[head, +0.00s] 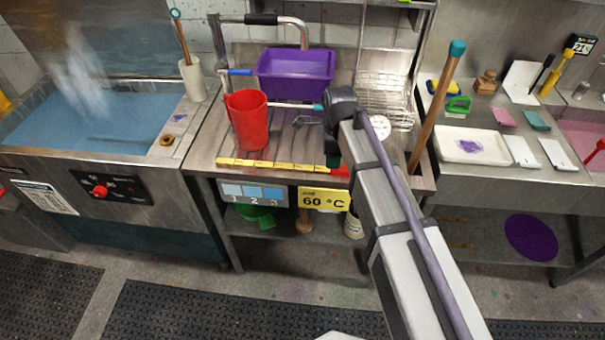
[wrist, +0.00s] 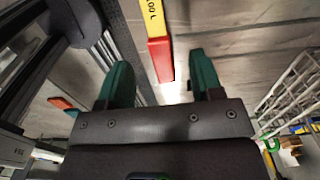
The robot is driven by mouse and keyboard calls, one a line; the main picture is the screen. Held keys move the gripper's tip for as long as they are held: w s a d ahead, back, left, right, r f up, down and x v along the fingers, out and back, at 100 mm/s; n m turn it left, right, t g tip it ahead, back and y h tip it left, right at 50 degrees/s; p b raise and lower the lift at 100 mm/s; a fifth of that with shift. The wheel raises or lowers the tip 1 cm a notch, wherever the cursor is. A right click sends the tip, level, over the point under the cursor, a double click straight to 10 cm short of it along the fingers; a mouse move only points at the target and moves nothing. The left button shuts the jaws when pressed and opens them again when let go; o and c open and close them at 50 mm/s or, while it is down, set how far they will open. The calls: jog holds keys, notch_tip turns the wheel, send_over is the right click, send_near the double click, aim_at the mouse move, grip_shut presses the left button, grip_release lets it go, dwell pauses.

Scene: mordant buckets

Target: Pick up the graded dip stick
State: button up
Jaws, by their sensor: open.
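The graded dip stick (head: 262,163) looks to be the flat yellow bar with dark marks and a red end, lying along the front edge of the drainer counter. In the wrist view its yellow part (wrist: 153,18) and red end (wrist: 160,58) show between my teal fingers. My gripper (head: 332,150) is over the right part of the counter, near the red end. In the wrist view my gripper (wrist: 160,64) is open, with a finger on each side of the bar's end. I cannot tell how far above the bar the fingertips are. My arm hides part of the counter.
A red jug (head: 249,122) with a long side handle stands behind the bar. A purple basin (head: 296,73) is at the back. A wire rack (head: 383,92) and a leaning wooden pole (head: 436,105) are to the right. A vat of blue liquid (head: 85,115) is at left.

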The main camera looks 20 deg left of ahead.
notch_tip(320, 180, down, 5)
jog(key=b, duration=0.5)
jog(key=shift+s+a+f, duration=0.1)
jog(key=shift+f, duration=0.1)
jog(key=shift+r, duration=0.25)
jog(key=c, duration=1)
jog(key=shift+r, duration=0.1)
